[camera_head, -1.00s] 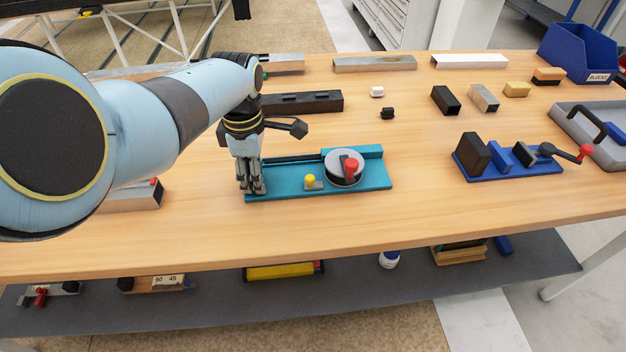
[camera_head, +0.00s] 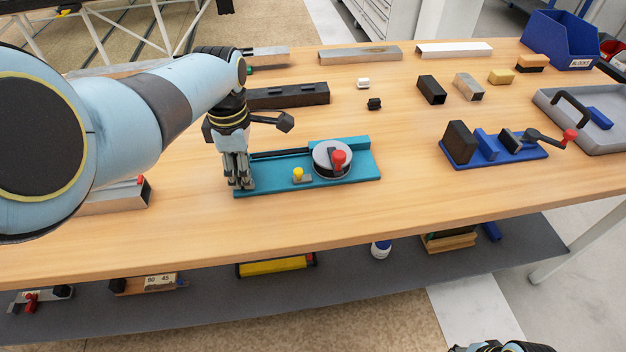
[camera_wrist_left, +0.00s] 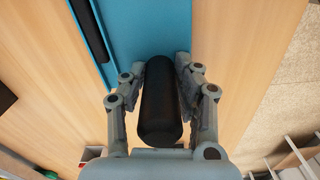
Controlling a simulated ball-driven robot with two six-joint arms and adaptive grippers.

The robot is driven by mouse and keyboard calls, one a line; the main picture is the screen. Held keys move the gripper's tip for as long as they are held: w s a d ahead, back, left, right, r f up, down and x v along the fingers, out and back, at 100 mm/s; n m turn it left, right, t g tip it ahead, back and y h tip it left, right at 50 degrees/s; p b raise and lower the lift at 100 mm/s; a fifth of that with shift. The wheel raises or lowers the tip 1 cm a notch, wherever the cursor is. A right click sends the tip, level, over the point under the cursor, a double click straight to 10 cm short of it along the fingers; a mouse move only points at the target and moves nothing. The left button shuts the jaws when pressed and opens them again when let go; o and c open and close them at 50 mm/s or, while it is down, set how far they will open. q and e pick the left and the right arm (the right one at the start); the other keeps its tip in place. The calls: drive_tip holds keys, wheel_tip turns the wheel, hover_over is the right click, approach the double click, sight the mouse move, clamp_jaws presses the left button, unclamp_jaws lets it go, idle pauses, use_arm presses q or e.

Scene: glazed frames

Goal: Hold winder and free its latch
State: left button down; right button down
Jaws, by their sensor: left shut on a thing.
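The winder has a long teal base (camera_head: 275,187) lying on the table. On its right part sits a grey disc (camera_head: 326,153) with a red knob (camera_head: 339,158). A small yellow-topped latch (camera_head: 298,175) stands just left of the disc. My left gripper (camera_head: 240,184) points down at the base's left end. In the left wrist view its fingers (camera_wrist_left: 160,85) are shut on a black cylindrical grip (camera_wrist_left: 160,105), one finger on each side. The grip is mostly hidden in the head view. A dark piece of my right arm or gripper (camera_head: 502,347) shows at the bottom edge; its fingers are hidden.
A blue fixture (camera_head: 520,155) with a red-knobbed lever stands to the right, beside a grey tray (camera_head: 560,130). A dark bar (camera_head: 285,96) lies behind the winder. Small blocks and a blue bin (camera_head: 560,40) are farther back. The table in front of the winder is clear.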

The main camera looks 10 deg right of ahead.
sight(299, 182)
use_arm(q)
drive_tip(key=shift+s+f, duration=0.2)
use_arm(e)
drive_tip(key=w+a+r+m+t+y, duration=0.1)
drive_tip(key=w+a+r+m+y, duration=0.2)
drive_tip(key=w+r, duration=0.3)
drive_tip(key=w+a+r+m+t+y, duration=0.1)
drive_tip(key=w+a+r+m+y, duration=0.2)
drive_tip(key=r, duration=0.8)
drive_tip(key=w+a+r+m+t+y, duration=0.1)
drive_tip(key=w+a+r+m+y, duration=0.1)
drive_tip(key=w+a+r+m, duration=0.4)
drive_tip(key=shift+w+r+m+y, duration=0.15)
drive_tip(key=shift+w+r+m, duration=0.3)
drive_tip(key=shift+w, duration=0.3)
drive_tip(key=shift+w+r+m+y, duration=0.1)
drive_tip(key=shift+w+r+m, duration=0.1)
drive_tip(key=shift+w+r, duration=0.4)
drive_tip(key=shift+w+r+m+y, duration=0.15)
drive_tip(key=shift+w+r+m, duration=0.25)
drive_tip(key=shift+w, duration=0.45)
drive_tip(key=w+r+t, duration=0.1)
drive_tip(key=w+a+r+m+t, duration=0.1)
drive_tip(key=r, duration=0.1)
drive_tip(key=w+a+r+t+h, duration=0.1)
drive_tip(key=shift+a+r+m, duration=0.2)
drive_tip(key=shift+a+m, duration=0.05)
drive_tip(key=shift+w+a+r, duration=0.1)
drive_tip(key=shift+w+r, duration=0.15)
drive_tip(key=shift+r, duration=0.15)
